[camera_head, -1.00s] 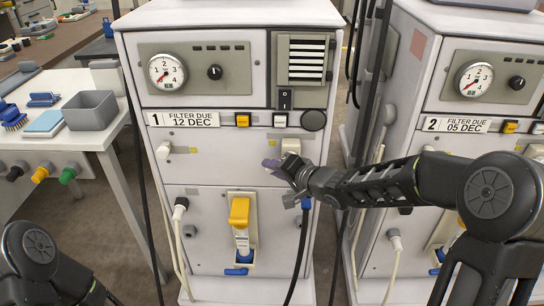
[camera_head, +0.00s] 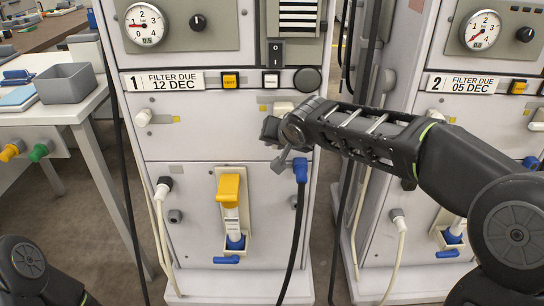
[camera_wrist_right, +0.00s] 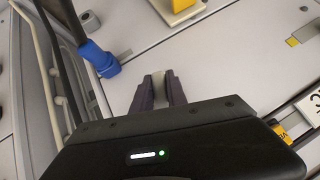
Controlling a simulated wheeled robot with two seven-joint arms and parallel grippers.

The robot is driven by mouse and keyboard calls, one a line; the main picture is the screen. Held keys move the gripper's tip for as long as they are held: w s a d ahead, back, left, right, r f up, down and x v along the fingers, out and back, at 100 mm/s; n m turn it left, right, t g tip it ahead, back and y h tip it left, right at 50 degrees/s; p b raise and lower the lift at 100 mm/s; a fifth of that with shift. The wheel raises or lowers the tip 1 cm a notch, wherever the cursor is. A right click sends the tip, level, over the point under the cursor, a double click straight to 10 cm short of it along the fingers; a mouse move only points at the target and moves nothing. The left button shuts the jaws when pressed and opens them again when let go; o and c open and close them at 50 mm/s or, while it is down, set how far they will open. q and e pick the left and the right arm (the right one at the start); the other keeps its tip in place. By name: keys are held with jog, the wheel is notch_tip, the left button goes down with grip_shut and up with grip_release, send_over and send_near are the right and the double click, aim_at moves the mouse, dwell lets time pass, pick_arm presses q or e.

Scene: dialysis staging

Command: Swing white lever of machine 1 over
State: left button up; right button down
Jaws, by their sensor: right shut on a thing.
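Machine 1 (camera_head: 200,140) is the pale cabinet in the middle, labelled "1 FILTER DUE 12 DEC". A white lever (camera_head: 283,107) shows on its right side, under the white switch and partly hidden by my right gripper (camera_head: 270,131). In the right wrist view, my right gripper (camera_wrist_right: 159,93) has its dark fingers closed on both sides of this white lever (camera_wrist_right: 158,82). Another white fitting (camera_head: 143,117) is on the machine's left side, apart from the gripper. My left arm shows at the lower left, but its gripper is out of frame.
A yellow handle (camera_head: 229,187) and a blue hose connector (camera_head: 300,170) with a black hose are below the gripper. Machine 2 (camera_head: 470,130) stands to the right, behind my right arm. A white table (camera_head: 85,108) with a grey bin (camera_head: 66,83) is at left.

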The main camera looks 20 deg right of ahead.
jog(key=shift+d+f+n+h+b, duration=0.3)
jog(key=shift+d+h+b, duration=0.05)
jog(key=shift+h+b, duration=0.25)
pick_arm(q)
jog(key=shift+w+a+f+b, duration=0.15)
jog(key=shift+w+f, duration=0.05)
jog(key=shift+f, duration=0.35)
jog(key=shift+w+a+f+b, duration=0.15)
jog(key=shift+a+f+b, duration=0.05)
jog(key=shift+f, duration=0.35)
jog(key=shift+w+a+f+b, duration=0.15)
jog(key=shift+w+f, duration=0.05)
jog(key=shift+f, duration=0.35)
pick_arm(e)
jog(key=shift+s+d+r+n+g+h, duration=0.2)
jog(key=shift+d+n+g+h, duration=0.35)
jog(key=shift+h, duration=0.35)
jog(key=c, duration=1.3)
grip_release()
pick_arm(q)
jog(key=shift+s+d+r+p, duration=0.2)
jog(key=shift+r+p, duration=0.35)
jog(key=shift+p, duration=0.05)
pick_arm(e)
jog(key=v, duration=0.7)
jog(key=shift+s+r, duration=0.15)
jog(key=shift+s, duration=0.15)
